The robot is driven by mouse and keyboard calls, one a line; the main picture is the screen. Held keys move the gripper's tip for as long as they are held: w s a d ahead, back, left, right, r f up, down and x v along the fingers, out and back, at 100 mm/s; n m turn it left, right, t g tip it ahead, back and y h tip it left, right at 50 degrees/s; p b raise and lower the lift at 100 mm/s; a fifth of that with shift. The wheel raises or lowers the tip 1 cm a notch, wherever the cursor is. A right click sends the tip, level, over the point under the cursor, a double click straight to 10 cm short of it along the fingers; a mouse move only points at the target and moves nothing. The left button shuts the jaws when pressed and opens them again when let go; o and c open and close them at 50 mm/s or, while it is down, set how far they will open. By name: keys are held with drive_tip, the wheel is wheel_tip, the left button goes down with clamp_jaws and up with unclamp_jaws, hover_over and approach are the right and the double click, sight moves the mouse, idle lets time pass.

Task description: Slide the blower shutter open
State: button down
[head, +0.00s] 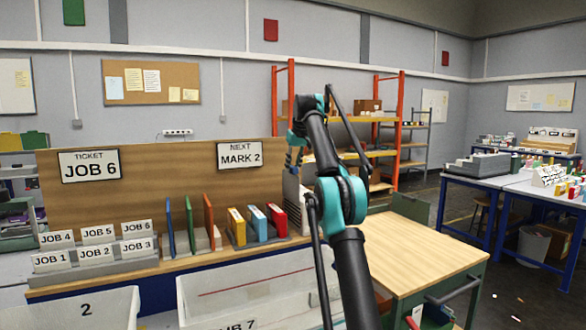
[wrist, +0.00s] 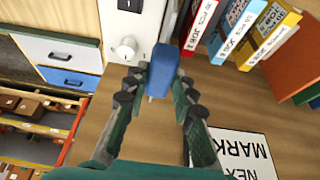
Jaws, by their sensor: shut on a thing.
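In the wrist view, my gripper (wrist: 164,80) has its two dark fingers shut on a blue block (wrist: 169,62). The block looks like the shutter's tab, but I cannot tell for sure. It is just beside a white unit (wrist: 117,25) with a black switch (wrist: 130,5) and a round white knob (wrist: 126,47). In the head view, my gripper (head: 296,143) is at the right end of the wooden back panel, above the white unit (head: 294,199), with my arm partly in front. The shutter opening is not visible.
Red, blue and yellow binders (wrist: 235,30) stand near the gripper. The back panel carries a "NEXT MARK 2" sign (head: 239,154). White bins (head: 220,295) are in front of the bench. A wooden-topped cabinet (head: 425,255) is at right, and orange shelving (head: 402,130) stands behind.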

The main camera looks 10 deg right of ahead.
drive_tip(key=c, duration=1.2)
unclamp_jaws()
drive_tip(key=shift+r, duration=0.1)
drive_tip(key=shift+s+d+r, duration=0.1)
drive_tip(key=shift+s+r, duration=0.15)
drive_tip(key=shift+r, duration=0.25)
drive_tip(key=shift+s+d+f, duration=0.1)
drive_tip(key=shift+s+d, duration=0.5)
drive_tip(key=shift+s, duration=1.3)
drive_tip(key=shift+s+d+r, duration=0.1)
drive_tip(key=shift+s+d, duration=0.5)
drive_tip(key=shift+s, duration=1.25)
drive_tip(key=shift+s+d+f, duration=0.1)
drive_tip(key=shift+s+d, duration=0.5)
drive_tip(key=shift+s, duration=1.3)
